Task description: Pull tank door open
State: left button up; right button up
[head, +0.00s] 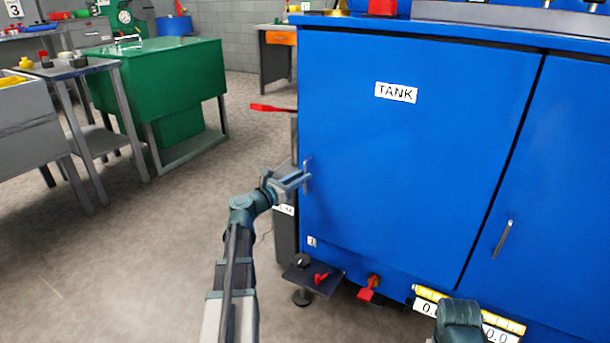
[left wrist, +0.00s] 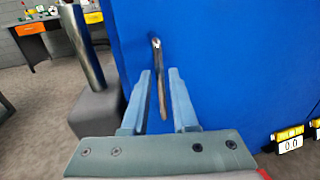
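The blue tank door (head: 400,150) carries a white TANK label and looks closed against the blue cabinet. Its metal bar handle (head: 307,173) is upright near the door's left edge. My left gripper (head: 302,178) is at this handle. In the left wrist view the handle (left wrist: 158,75) stands between the two open fingers of the left gripper (left wrist: 160,85), with a gap visible on each side. Part of my right arm shows at the bottom right of the head view; its gripper fingers are not seen.
A second blue door with a handle (head: 502,239) is on the right. A small black pedestal with a red knob (head: 321,278) and a red valve (head: 368,288) sit low in front. A red lever (head: 272,108) sticks out left of the cabinet. The floor (head: 130,260) at left is clear.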

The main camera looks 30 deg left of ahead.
pick_arm(q)
jog(key=shift+w+d, duration=0.2)
jog(key=shift+w, duration=0.9)
jog(key=shift+c, duration=0.2)
grip_shut()
dwell(0.5)
